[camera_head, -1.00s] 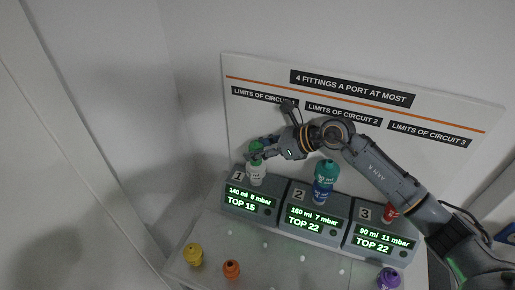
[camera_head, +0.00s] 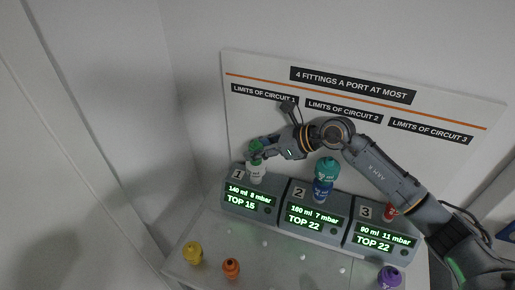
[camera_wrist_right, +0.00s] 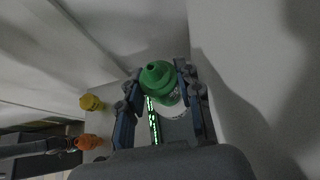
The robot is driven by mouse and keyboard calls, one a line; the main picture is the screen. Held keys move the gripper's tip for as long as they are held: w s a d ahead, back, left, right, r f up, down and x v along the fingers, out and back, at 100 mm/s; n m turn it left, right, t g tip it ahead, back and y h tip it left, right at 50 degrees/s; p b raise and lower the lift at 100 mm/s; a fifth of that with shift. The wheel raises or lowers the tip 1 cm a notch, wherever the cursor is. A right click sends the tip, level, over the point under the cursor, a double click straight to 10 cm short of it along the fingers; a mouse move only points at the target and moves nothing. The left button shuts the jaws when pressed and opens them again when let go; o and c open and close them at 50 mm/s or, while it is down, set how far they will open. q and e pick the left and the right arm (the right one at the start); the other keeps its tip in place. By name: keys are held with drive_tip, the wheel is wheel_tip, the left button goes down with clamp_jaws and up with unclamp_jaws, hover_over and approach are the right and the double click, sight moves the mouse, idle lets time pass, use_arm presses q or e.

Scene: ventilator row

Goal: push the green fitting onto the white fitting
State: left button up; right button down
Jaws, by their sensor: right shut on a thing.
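The green fitting (camera_head: 256,145) is between the fingers of my right gripper (camera_head: 258,153), which is shut on it. It also shows between the two fingers in the right wrist view (camera_wrist_right: 158,80). The white fitting (camera_head: 256,170) stands upright on port 1, directly below the green one. Part of it shows beneath the green fitting in the right wrist view (camera_wrist_right: 172,111). The two look in line and very close or touching; the fingers partly hide the joint, so I cannot tell how far they are joined. My left gripper is not in view.
Port 2 holds a teal fitting (camera_head: 327,169) on a blue one (camera_head: 322,191). A red fitting (camera_head: 391,210) on port 3 is partly behind my arm. Yellow (camera_head: 193,252), orange (camera_head: 231,268) and purple (camera_head: 389,277) fittings stand in front. A sign board (camera_head: 270,120) stands behind.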

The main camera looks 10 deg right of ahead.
drive_tip(key=shift+s+f, duration=0.15)
drive_tip(key=shift+f, duration=0.25)
drive_tip(key=c, duration=1.3)
unclamp_jaws()
drive_tip(key=o, duration=0.5)
drive_tip(key=shift+w+r, duration=0.1)
drive_tip(key=shift+w, duration=0.1)
drive_tip(key=shift+s+r, duration=0.1)
drive_tip(key=v, duration=1.1)
drive_tip(key=shift+s+d+r, duration=0.1)
drive_tip(key=shift+d+r, duration=0.1)
drive_tip(key=shift+d, duration=0.15)
